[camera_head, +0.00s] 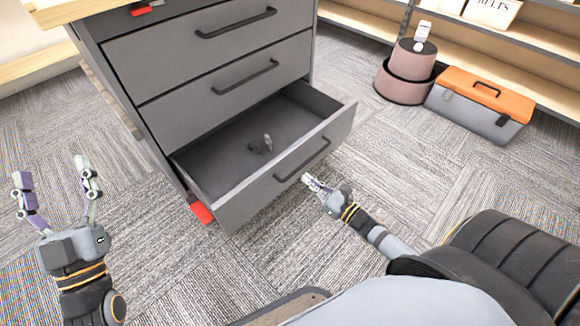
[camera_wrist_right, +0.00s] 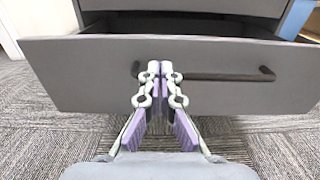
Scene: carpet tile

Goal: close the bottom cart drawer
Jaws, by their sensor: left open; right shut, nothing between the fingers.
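The bottom cart drawer (camera_head: 238,196) stands pulled out of the dark grey cart (camera_head: 190,85), with a small grey object (camera_head: 261,145) inside it. Its front panel has a dark bar handle (camera_head: 302,160), which also shows in the right wrist view (camera_wrist_right: 225,77). My right gripper (camera_head: 308,180) is shut and empty, its fingertips close to the drawer front, near the handle. In the right wrist view the fingertips (camera_wrist_right: 160,68) overlap the handle's left part; I cannot tell whether they touch. My left gripper (camera_head: 52,175) is open and empty, left of the cart above the carpet.
The two drawers above (camera_head: 222,95) are shut. A toolbox with an orange lid (camera_head: 482,100) and a round pinkish container (camera_head: 406,75) stand on the floor at right, before wooden shelves (camera_head: 460,42). Red parts (camera_head: 201,212) show at the cart's base.

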